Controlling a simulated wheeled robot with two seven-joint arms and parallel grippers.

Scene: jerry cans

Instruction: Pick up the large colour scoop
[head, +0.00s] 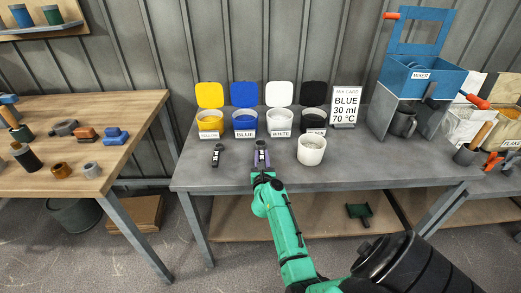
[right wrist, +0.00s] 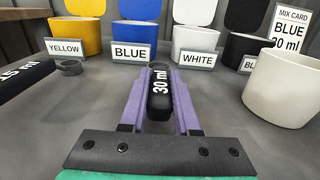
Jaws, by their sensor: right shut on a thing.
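The large colour scoop (right wrist: 159,94) is black, with "30 ml" in white on its handle. My right gripper (right wrist: 160,72) has its purple fingers on both sides of this handle and is shut on it. In the head view the right gripper (head: 262,154) is at the front of the grey table, before the blue tub. I cannot tell whether the scoop touches the table. A second black scoop (head: 217,154) lies to the left; its handle (right wrist: 24,82) also shows in the right wrist view. My left gripper is not in view.
Lidded tubs of yellow (head: 210,120), blue (head: 245,120), white (head: 280,118) and black (head: 313,116) stand behind. A white cup (head: 311,150) is to the right. A card (head: 345,106) reads BLUE 30 ml 70 °C. The grey table's right front (head: 390,172) is clear.

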